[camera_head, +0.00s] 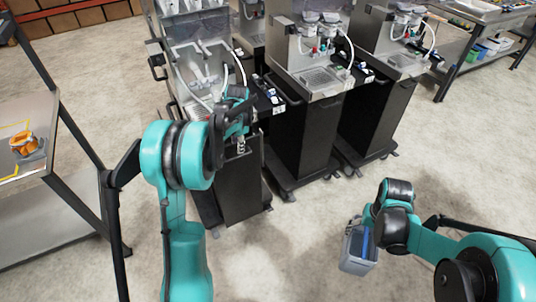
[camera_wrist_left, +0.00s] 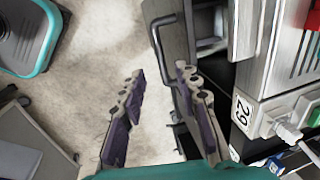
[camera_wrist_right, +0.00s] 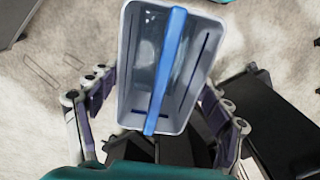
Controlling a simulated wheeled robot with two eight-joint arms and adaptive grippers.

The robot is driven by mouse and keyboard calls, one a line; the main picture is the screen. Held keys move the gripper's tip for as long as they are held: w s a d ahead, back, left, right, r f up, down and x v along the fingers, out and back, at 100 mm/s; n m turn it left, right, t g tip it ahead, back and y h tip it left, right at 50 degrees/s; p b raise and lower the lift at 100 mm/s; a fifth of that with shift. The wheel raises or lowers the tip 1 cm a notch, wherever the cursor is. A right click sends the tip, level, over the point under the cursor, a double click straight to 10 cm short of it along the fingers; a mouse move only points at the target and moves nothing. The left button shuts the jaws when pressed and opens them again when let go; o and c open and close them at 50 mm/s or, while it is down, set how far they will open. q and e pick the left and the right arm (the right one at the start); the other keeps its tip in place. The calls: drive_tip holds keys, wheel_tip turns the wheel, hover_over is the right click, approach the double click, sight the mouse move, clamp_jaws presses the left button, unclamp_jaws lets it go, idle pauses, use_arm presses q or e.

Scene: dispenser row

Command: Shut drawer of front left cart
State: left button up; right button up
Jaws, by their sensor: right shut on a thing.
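The front left cart (camera_head: 215,75) is a steel-topped dispenser with a dark lower body. Its dark drawer (camera_head: 240,185) appears to stick out toward me below the top. In the left wrist view a black front with a bar handle (camera_wrist_left: 158,42) lies just beyond my left fingers, and a pale gap shows behind it. My left gripper (camera_head: 240,115) is over the cart's near edge. Its fingers are apart with nothing between them in the left wrist view (camera_wrist_left: 160,78). My right gripper (camera_wrist_right: 155,92) is shut on a grey bin (camera_head: 358,250) with a blue bar (camera_wrist_right: 165,70), held above the floor.
Two similar carts (camera_head: 305,125) (camera_head: 380,110) stand to the right of the front left cart. A table (camera_head: 30,115) with an orange object (camera_head: 26,143) is at the left. A metal workbench (camera_head: 490,12) is at the back right. Open floor (camera_head: 300,220) lies between my arms.

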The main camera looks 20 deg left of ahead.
sight(238, 157)
use_arm(q)
drive_tip(key=f, duration=0.2)
drive_tip(key=f+b, duration=0.1)
drive_tip(key=f, duration=0.2)
drive_tip(key=w+a+f+b, duration=0.1)
drive_tip(key=f, duration=0.1)
drive_tip(key=shift+f, duration=0.15)
drive_tip(key=shift+c, duration=0.2)
drive_tip(key=shift+a, duration=0.1)
clamp_jaws()
